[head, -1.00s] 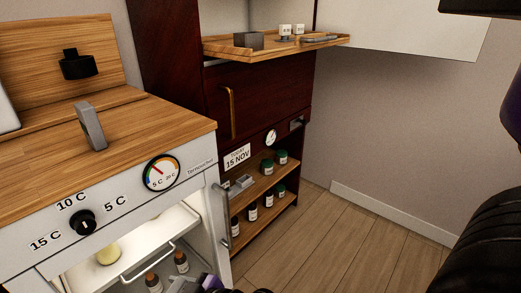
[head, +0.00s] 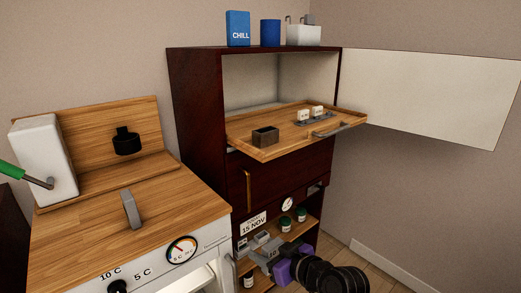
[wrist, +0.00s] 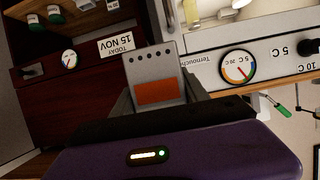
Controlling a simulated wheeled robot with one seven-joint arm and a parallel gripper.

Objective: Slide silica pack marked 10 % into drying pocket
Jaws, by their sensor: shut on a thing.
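My gripper (wrist: 158,98) is shut on a flat grey pack (wrist: 152,58) with an orange panel and a row of dark holes; no percent mark is readable on it. In the head view my gripper (head: 264,256) is low in front of the cabinet shelves, partly cut by my arm. Two small white labelled blocks (head: 303,115) stand in a grey holder on the pulled-out wooden tray (head: 285,147); their print is too small to read. An open dark grey box (head: 265,136) sits at the tray's left. I cannot tell which thing is the drying pocket.
The dark red cabinet (head: 196,110) has an open white door (head: 430,95) at right. Bottles (head: 286,224) stand on the shelves. The white cooler with a wooden top (head: 165,225) is at left. A blue CHILL box (head: 238,28) stands on the cabinet.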

